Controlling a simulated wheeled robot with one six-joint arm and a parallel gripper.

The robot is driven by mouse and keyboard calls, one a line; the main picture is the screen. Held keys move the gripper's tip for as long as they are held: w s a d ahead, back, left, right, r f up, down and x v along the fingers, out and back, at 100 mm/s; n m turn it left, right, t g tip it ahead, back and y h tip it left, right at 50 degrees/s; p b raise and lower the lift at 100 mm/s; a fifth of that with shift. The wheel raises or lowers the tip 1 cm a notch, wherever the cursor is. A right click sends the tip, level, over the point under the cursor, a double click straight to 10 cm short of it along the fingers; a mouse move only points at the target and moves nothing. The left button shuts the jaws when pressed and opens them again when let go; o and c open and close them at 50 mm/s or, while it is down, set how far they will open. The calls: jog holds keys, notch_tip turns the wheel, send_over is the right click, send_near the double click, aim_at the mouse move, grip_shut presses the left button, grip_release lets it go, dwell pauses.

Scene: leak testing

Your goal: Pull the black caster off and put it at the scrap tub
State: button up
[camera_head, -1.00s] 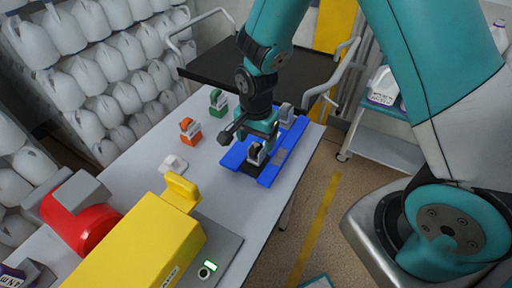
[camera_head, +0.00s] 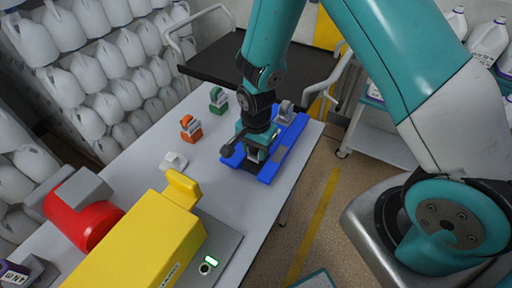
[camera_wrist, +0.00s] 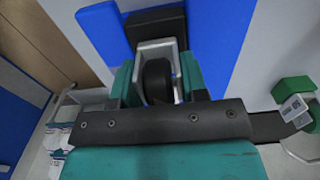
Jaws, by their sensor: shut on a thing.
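The black caster (camera_wrist: 157,80), a dark wheel in a pale grey fork on a black block, shows in the wrist view between my gripper's (camera_wrist: 158,74) teal fingers. My gripper is shut on it. The black block lies over the blue pallet-like plate (camera_wrist: 215,25). In the head view my gripper (camera_head: 257,153) points down at the near-left part of the blue plate (camera_head: 270,171) and mostly hides the caster. I cannot tell whether the caster is still seated. No scrap tub can be made out with certainty.
A grey caster (camera_head: 286,111) stands on the plate's far end. Green (camera_head: 218,100), orange (camera_head: 190,128) and white (camera_head: 174,161) casters stand left on the table (camera_head: 140,150). A yellow machine (camera_head: 140,245) fills the near side. A black cart (camera_head: 215,65) is behind.

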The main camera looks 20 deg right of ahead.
grip_shut()
jog(key=shift+r, duration=0.15)
jog(key=shift+r+p, duration=0.35)
jog(key=shift+p, duration=0.05)
jog(key=shift+r, duration=0.15)
jog(key=shift+o, duration=0.2)
grip_release()
grip_shut()
